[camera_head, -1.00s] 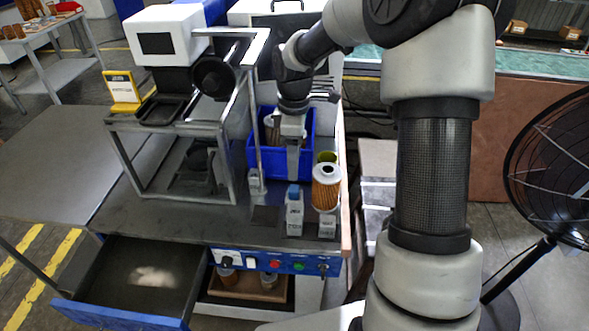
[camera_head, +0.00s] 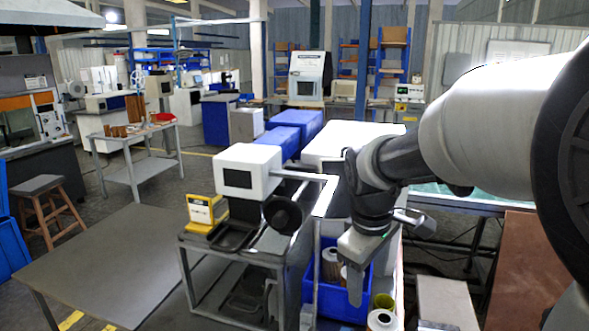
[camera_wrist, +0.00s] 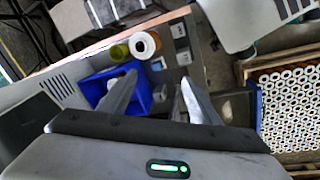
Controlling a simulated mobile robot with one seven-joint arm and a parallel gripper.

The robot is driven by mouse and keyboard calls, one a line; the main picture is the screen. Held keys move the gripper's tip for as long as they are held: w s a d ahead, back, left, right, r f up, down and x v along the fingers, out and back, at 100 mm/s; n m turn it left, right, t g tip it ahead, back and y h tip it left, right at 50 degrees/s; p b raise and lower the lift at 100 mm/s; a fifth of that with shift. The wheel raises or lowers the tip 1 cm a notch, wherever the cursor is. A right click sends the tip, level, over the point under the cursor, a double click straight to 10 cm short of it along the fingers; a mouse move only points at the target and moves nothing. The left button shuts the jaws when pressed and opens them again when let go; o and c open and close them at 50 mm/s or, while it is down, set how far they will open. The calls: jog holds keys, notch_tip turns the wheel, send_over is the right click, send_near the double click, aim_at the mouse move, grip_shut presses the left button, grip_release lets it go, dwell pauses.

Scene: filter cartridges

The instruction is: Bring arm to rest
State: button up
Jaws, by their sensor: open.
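My gripper (camera_head: 355,285) hangs over the blue bin, pointing down. In the wrist view its two fingers (camera_wrist: 158,88) are apart with nothing held between them. The blue bin (camera_head: 312,291) holds filter cartridges (camera_head: 331,265), partly hidden behind my gripper. Another cartridge with a white top (camera_head: 381,320) stands in front of the bin, cut by the lower picture edge. It also shows in the wrist view (camera_wrist: 144,45), beside an olive cup (camera_wrist: 118,52).
A white-headed machine (camera_head: 248,172) on a metal frame stands left of the bin. A yellow sign block (camera_head: 206,212) sits on it. A wooden crate (camera_wrist: 250,73) of many white-topped cartridges lies right in the wrist view. The grey table (camera_head: 110,265) at left is bare.

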jog(key=s+r+m+t+p, duration=0.1)
jog(key=s+r+m, duration=0.3)
jog(key=s, duration=0.4)
jog(key=s+r+m+t+y+p, duration=0.1)
jog(key=s+r+m+t+p, duration=0.1)
jog(key=s+r+m, duration=0.3)
jog(key=s+r+p, duration=0.1)
jog(key=s+r, duration=0.1)
jog(key=s, duration=0.1)
jog(key=shift+a+t+p, duration=0.25)
jog(key=shift+t+p, duration=0.05)
jog(key=shift+p, duration=0.1)
